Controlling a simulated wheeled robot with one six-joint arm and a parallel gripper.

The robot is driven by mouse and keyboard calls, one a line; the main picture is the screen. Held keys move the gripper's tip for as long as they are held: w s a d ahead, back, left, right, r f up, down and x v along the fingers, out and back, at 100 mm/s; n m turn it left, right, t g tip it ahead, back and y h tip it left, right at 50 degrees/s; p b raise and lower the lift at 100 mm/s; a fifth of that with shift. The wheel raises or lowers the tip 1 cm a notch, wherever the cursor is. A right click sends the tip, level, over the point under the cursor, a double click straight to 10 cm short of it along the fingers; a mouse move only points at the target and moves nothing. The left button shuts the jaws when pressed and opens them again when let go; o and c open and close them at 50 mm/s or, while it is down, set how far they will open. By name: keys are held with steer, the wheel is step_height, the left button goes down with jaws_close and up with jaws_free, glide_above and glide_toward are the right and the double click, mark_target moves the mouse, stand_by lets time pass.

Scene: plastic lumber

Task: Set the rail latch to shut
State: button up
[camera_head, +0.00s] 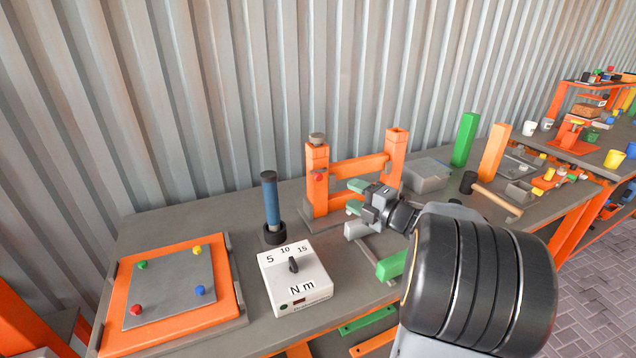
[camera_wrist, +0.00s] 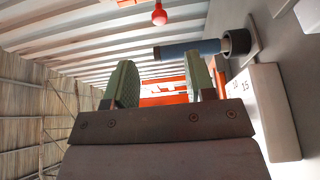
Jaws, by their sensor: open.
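The orange frame has two upright posts and two cross rails, and its upper rail (camera_head: 360,167) spans between the posts. A red knob (camera_head: 318,178) sits on the front of its left post (camera_head: 317,199); it seems to be the latch's handle, but whether the latch is open or shut I cannot tell. A red knob on a short stem also shows at the top of the wrist view (camera_wrist: 159,16). My gripper (camera_head: 355,197) is open and empty, with green finger pads, in front of the frame and right of the knob. Its fingers cover part of the lower rail.
A blue-handled tool (camera_head: 271,203) stands in a black holder left of the frame. The white Nm dial box (camera_head: 293,272) is in front of it. An orange board with a grey plate (camera_head: 168,287) lies at left.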

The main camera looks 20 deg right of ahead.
mark_target(320, 178)
steer(key=p+x, duration=0.1)
steer(key=x, duration=1.1)
steer(key=shift+w+a+r, duration=0.1)
steer(key=shift+w+a, duration=0.1)
jaws_close()
